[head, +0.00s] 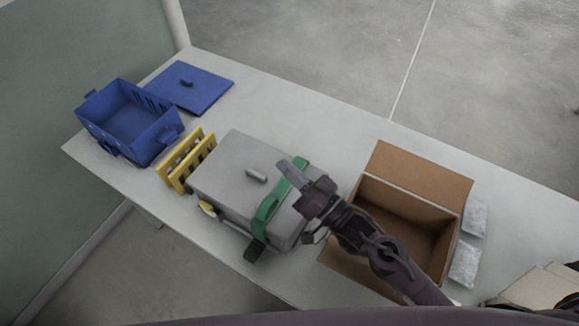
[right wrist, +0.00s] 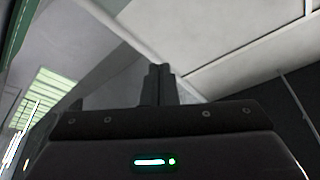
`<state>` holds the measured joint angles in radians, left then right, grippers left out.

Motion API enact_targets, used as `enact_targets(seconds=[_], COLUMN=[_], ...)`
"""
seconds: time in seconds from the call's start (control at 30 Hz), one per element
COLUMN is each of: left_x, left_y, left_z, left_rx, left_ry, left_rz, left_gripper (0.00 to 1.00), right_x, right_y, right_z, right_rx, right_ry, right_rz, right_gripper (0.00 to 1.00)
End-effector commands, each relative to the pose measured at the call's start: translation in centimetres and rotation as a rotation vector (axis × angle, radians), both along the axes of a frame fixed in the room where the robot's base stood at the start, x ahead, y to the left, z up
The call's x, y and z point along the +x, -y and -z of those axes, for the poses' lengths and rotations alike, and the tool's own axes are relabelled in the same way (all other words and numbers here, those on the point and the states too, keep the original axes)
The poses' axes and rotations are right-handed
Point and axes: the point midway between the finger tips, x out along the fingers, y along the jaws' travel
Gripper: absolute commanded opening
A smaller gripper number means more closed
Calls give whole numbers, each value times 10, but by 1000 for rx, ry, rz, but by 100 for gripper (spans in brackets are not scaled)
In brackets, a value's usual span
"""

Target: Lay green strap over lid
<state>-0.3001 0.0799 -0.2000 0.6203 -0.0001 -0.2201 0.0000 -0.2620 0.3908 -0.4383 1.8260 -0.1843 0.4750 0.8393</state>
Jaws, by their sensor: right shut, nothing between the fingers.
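A grey box with a grey lid (head: 236,162) and a small knob on top stands at the middle of the table. The green strap (head: 270,204) lies across the right part of the lid and hangs over its front edge, with a dark buckle-like end (head: 254,250) low at the front. My right gripper (head: 289,172) is shut and empty, at the strap's far part over the lid's right side; I cannot tell if it touches. It hides part of the strap and the box's right side. In the right wrist view the shut fingers (right wrist: 158,84) show. My left gripper is not in view.
A yellow slatted rack (head: 183,163) stands just left of the grey box. Further left are an open blue crate (head: 128,128) and its blue lid (head: 190,86). An open cardboard box (head: 418,178) stands right, beneath my arm, with clear packets (head: 465,262) beside it.

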Motion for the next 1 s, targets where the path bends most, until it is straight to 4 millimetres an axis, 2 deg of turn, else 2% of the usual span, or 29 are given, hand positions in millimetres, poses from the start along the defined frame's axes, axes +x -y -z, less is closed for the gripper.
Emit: enact_targets(seconds=[0.13, 0.27, 0.8, 1.0], left_x=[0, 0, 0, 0], left_y=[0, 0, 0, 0], left_z=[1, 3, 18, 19], left_rx=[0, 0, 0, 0], left_ry=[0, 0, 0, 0], left_rz=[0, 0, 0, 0], left_gripper=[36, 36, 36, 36], right_x=[0, 0, 0, 0], right_y=[0, 0, 0, 0], right_z=[-5, -22, -152, -187], right_rx=[1, 1, 1, 0], right_ry=[1, 3, 7, 5], right_rz=[0, -1, 0, 0], right_gripper=[0, 0, 0, 0])
